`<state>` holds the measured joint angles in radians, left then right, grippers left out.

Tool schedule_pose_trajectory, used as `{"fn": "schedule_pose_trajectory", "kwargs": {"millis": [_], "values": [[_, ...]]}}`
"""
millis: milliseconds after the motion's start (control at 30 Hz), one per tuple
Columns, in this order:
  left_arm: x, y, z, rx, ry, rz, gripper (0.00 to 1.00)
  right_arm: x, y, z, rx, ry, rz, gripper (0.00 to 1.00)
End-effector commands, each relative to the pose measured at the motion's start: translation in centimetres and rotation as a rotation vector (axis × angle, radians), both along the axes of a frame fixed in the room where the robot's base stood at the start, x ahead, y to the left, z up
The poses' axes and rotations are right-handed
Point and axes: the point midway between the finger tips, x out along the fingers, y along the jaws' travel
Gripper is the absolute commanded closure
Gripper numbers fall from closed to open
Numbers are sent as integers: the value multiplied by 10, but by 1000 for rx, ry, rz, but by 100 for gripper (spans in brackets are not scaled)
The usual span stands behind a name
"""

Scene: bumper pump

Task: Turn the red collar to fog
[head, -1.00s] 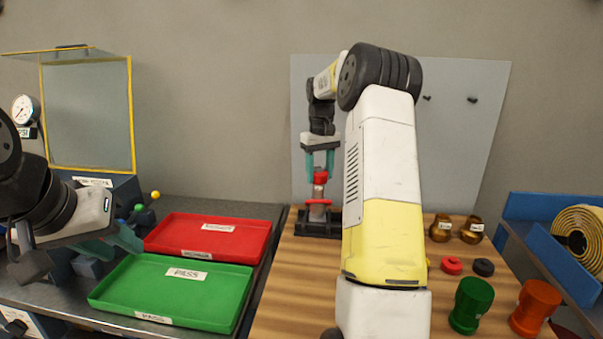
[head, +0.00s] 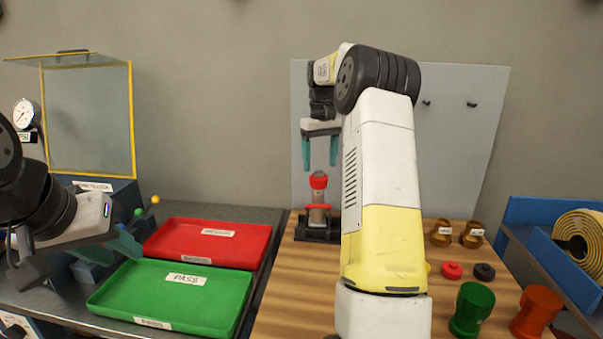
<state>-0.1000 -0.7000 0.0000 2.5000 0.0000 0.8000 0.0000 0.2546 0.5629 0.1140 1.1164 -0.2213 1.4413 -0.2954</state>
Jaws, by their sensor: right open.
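The red collar (head: 319,181) sits on top of a small upright metal pump or nozzle body (head: 318,214), which stands in a black holder (head: 318,230) on the wooden board. A red ring or flange shows lower on the same body. My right gripper (head: 320,166) is open above the collar, its teal fingers pointing down and apart from it. Any marks on the collar are too small to read. My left gripper (head: 108,252) is at the far left by the trays, its fingers partly hidden; I cannot tell its opening.
A red tray (head: 258,246) and a green PASS tray (head: 110,297) lie left of the wooden board (head: 285,310). Green (head: 472,308) and orange (head: 536,311) cups, brass cups (head: 441,232) and caps stand at right. A grey panel (head: 460,140) rises behind.

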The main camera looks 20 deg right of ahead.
Motion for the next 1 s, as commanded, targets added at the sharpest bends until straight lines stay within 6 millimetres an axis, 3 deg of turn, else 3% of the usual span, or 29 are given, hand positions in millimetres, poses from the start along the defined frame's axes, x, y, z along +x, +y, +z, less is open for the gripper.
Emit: {"fn": "schedule_pose_trajectory", "kwargs": {"millis": [200, 567, 1000], "values": [[0, 0, 0, 0, 0, 0, 67, 0, 0, 21, 0, -1, 0, 28], [0, 0, 0, 0, 0, 0, 67, 0, 0, 22, 1, 1, -12, 28], [0, 0, 0, 0, 0, 0, 67, 3, 0, 21, 1, 5, -558, 28]]}}
